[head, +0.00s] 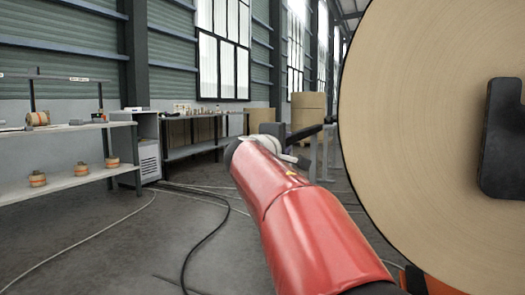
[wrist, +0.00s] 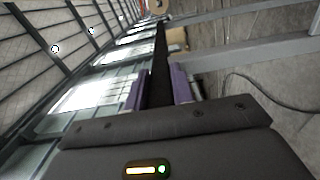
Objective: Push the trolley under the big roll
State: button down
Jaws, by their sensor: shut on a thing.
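The big roll (head: 425,120), a wide tan disc of kraft paper, fills the right side of the head view. A black fitting (head: 502,138) sits at its middle. My gripper (wrist: 158,88) has purple pads closed on a dark bar (wrist: 160,55) that runs away between them in the wrist view. In the head view this black bar (head: 312,131) shows beyond my red arm, left of the roll's edge. It looks like the trolley's handle. The trolley's body cannot be made out; my arm and the roll hide much of that area.
Shelving (head: 75,180) with small reels stands at the left. A workbench (head: 195,150) and a white cabinet (head: 145,130) stand along the wall. A black cable (head: 205,240) crosses the floor. More tan rolls (head: 308,108) stand behind. Open floor lies at the left front.

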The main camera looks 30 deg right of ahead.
jog(key=shift+s+d, duration=0.4)
jog(key=shift+w+a, duration=0.2)
jog(key=shift+w, duration=0.1)
jog(key=c, duration=1.2)
grip_release()
jog(key=shift+w+a, duration=0.1)
jog(key=v, duration=0.7)
jog(key=shift+s+a+b, duration=0.25)
jog(key=shift+s+b, duration=0.05)
jog(key=shift+b, duration=0.1)
